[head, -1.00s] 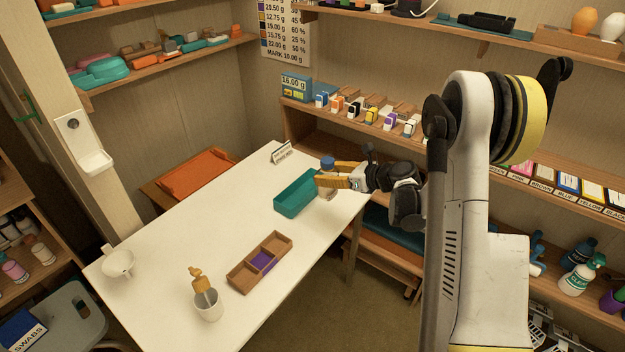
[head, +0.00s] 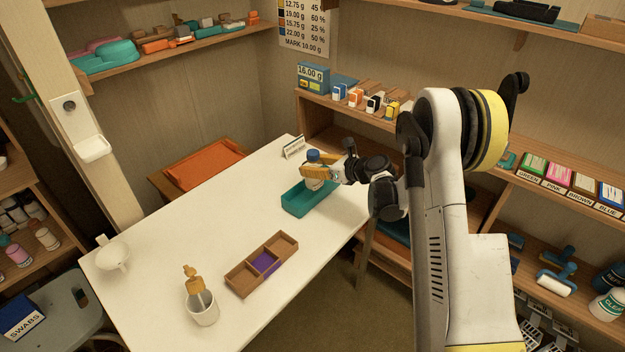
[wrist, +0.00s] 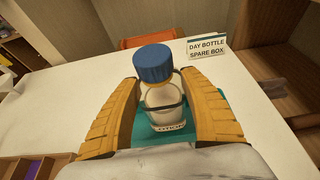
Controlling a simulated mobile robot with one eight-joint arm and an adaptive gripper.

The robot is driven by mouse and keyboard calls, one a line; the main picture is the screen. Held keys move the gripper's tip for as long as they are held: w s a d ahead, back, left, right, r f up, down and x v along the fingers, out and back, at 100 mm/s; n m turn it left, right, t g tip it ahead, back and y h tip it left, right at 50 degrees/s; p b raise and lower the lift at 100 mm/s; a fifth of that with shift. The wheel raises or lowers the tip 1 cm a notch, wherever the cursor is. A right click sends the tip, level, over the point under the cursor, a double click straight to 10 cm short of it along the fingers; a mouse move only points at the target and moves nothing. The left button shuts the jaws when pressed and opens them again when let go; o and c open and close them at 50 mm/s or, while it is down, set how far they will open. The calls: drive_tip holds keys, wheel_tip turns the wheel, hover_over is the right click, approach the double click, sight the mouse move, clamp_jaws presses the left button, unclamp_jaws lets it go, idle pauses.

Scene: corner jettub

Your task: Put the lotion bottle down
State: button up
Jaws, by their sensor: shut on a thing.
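The lotion bottle (wrist: 163,98) is pale with a blue cap and a dark band, and it is upright between the yellow fingers of my gripper (wrist: 163,112). In the head view my gripper (head: 318,173) is shut on the bottle, whose blue cap (head: 313,155) shows above the fingers. The bottle is over the teal tray (head: 305,203) at the far right part of the white table (head: 190,225). Its lower end is partly hidden, so I cannot tell if it touches the tray floor.
A sign reading "DAY BOTTLE SPARE BOX" (wrist: 206,47) stands behind the tray. A wooden divided tray (head: 262,264), a cup with a yellow-topped pump or brush (head: 203,308) and a white cup (head: 113,256) are on the table. The table's middle is clear.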

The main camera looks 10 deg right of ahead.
wheel_tip(320, 180, down, 4)
drive_tip(key=shift+w+a+f+b, duration=0.1)
drive_tip(key=shift+w+b, duration=0.05)
drive_tip(key=shift+b, duration=1.05)
drive_tip(key=o, duration=1.3)
